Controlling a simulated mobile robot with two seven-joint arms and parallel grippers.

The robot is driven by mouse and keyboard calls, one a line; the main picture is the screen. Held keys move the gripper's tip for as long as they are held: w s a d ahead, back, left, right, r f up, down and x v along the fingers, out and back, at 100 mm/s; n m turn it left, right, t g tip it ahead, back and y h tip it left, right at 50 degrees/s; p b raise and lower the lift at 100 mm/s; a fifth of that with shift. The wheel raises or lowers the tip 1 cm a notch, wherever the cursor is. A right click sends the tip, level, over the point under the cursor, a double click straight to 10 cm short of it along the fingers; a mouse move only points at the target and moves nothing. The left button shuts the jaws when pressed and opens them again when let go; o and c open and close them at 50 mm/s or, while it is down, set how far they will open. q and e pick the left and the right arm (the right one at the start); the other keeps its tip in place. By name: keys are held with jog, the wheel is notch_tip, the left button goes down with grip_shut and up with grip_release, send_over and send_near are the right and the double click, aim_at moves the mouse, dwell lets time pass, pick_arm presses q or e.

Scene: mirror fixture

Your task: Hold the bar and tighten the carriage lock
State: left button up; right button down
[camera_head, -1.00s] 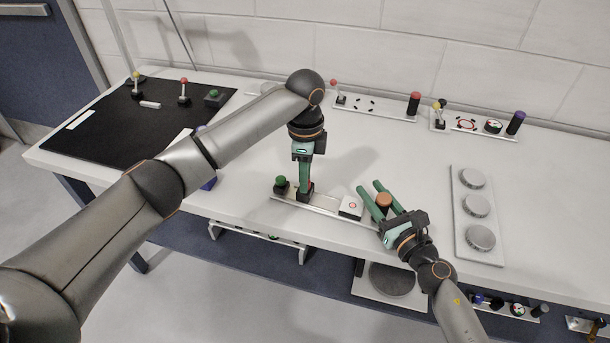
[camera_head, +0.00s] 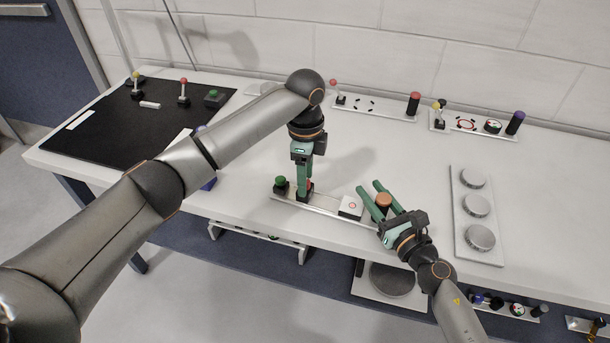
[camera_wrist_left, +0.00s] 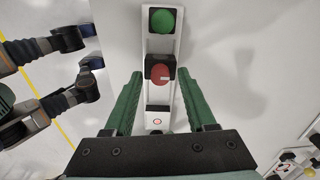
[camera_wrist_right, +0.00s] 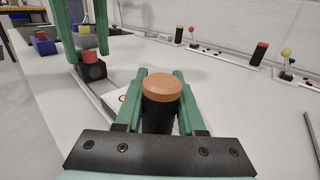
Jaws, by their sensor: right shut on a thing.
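The black post with an orange-brown cap (camera_head: 384,200), likely the bar, stands upright at the right end of a narrow rail plate (camera_head: 330,208). My right gripper (camera_head: 370,186) has its green fingers on both sides of this post (camera_wrist_right: 161,90) and is shut on it. A black carriage block with a red knob (camera_wrist_left: 160,73) sits on the rail. My left gripper (camera_head: 306,190) points down over it, fingers apart, one on each side of the red knob (camera_wrist_right: 88,57). In the left wrist view a gap shows between the fingers and the knob.
A green knob (camera_head: 281,182) stands at the rail's left end, and a white block with a red ring (camera_head: 350,207) sits between the carriage and the post. A plate with silver discs (camera_head: 478,206) lies to the right. Panels with knobs (camera_head: 375,106) line the wall.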

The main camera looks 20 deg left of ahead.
pick_arm(q)
notch_tip(320, 180, up, 12)
dwell(0.7)
dwell(0.4)
